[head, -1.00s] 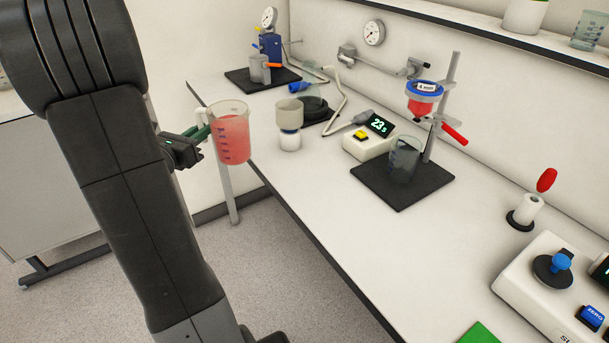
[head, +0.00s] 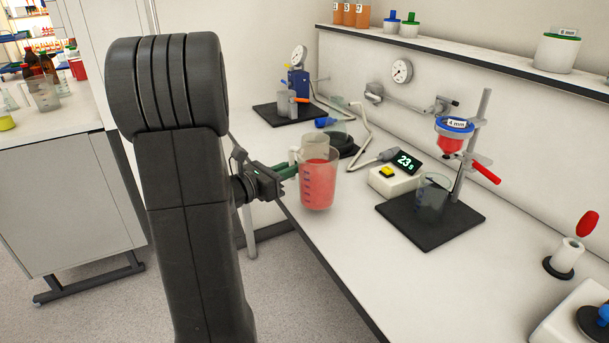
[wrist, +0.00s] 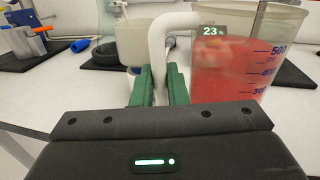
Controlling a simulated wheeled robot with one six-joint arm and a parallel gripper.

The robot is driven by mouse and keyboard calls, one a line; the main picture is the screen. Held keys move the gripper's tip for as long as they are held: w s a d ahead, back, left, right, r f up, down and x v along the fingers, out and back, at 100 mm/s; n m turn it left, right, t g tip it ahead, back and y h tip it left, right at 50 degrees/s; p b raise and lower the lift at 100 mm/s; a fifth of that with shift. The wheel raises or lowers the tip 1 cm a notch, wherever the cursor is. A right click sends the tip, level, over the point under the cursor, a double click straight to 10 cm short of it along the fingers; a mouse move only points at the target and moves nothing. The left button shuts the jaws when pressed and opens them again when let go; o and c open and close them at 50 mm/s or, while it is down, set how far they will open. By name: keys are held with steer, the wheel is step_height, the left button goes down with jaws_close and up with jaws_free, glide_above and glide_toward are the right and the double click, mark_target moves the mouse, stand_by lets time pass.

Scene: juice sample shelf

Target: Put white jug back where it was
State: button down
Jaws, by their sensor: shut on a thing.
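My gripper (head: 287,173) is shut on the white handle (wrist: 157,48) of a clear graduated jug. The jug (head: 318,188) holds red liquid, stands upright and is near the bench's front edge; its height over the bench is hard to judge. In the wrist view the green fingers (wrist: 159,86) close on the handle, and the jug body (wrist: 235,65) is to their right. No other white jug is plain to see.
A black mat (head: 400,222) with a glass beaker (head: 434,195) and clamp stand is to the right. A timer box (head: 393,180) reads 23. A dark mat (head: 270,115) with a grey jug and pump is at the back. Bare bench (head: 365,255) lies in front.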

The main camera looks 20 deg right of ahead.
steer(key=shift+w+d+f, duration=0.2)
steer(key=shift+d+f, duration=0.2)
steer(key=shift+d, duration=0.4)
steer(key=d+f, duration=0.2)
steer(key=shift+w+d+f, duration=0.15)
steer(key=shift+w+d, duration=0.2)
steer(key=shift+w, duration=0.05)
steer(key=shift+a, duration=0.1)
steer(key=shift+f+b, duration=0.2)
steer(key=shift+b, duration=0.2)
steer(key=c, duration=1.4)
jaws_free()
steer(key=shift+c, duration=0.2)
steer(key=shift+r, duration=0.1)
steer(key=shift+a+r+p, duration=0.15)
steer(key=shift+r+p, duration=0.05)
steer(key=shift+p, duration=0.15)
steer(key=v, duration=1.1)
steer(key=shift+s+a+b, duration=0.2)
steer(key=shift+a+b, duration=0.1)
